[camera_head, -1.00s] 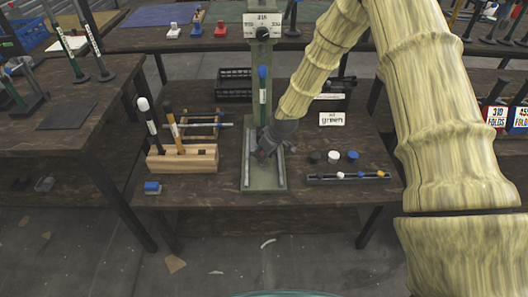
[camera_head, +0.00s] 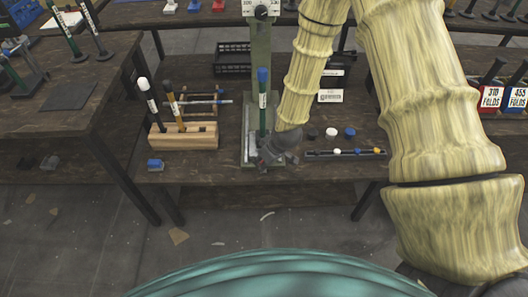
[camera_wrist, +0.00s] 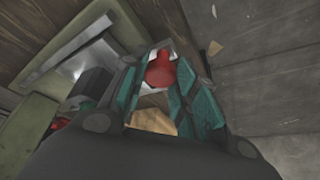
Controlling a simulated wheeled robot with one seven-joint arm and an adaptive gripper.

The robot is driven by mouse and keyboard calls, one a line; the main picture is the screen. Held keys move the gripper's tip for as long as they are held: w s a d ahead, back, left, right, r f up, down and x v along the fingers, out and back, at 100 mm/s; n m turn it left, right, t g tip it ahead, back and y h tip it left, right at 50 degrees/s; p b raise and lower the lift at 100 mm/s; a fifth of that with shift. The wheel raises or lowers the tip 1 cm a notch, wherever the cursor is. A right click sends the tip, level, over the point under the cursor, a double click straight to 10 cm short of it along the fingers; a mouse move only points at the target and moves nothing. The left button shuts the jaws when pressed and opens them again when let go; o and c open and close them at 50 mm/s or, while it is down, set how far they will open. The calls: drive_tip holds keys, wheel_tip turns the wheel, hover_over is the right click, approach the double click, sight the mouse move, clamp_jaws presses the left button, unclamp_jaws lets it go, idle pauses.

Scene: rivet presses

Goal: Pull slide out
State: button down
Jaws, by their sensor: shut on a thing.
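The rivet press (camera_head: 258,60) stands on the middle table, with a pale green column and a base carrying metal rails (camera_head: 248,140). A blue-topped lever (camera_head: 263,85) rises in front of the column. My gripper (camera_head: 262,163) is low at the front end of the base. In the wrist view, my gripper (camera_wrist: 163,78) has its teal fingers on either side of a red knob (camera_wrist: 160,70) and is shut on it. A pale metal piece shows behind the knob. The slide itself is mostly hidden by my gripper in the head view.
A wooden block with upright handled tools (camera_head: 188,137) stands left of the press. A dark strip with small coloured pieces (camera_head: 345,153) and several round caps lie to the right. The floor in front is mostly clear.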

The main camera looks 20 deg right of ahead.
drive_tip(key=shift+s+a, duration=0.15)
drive_tip(key=shift+s, duration=0.45)
drive_tip(key=c, duration=1.1)
unclamp_jaws()
drive_tip(key=shift+r, duration=0.1)
drive_tip(key=v, duration=1.1)
drive_tip(key=shift+s+r, duration=0.15)
drive_tip(key=shift+r, duration=0.2)
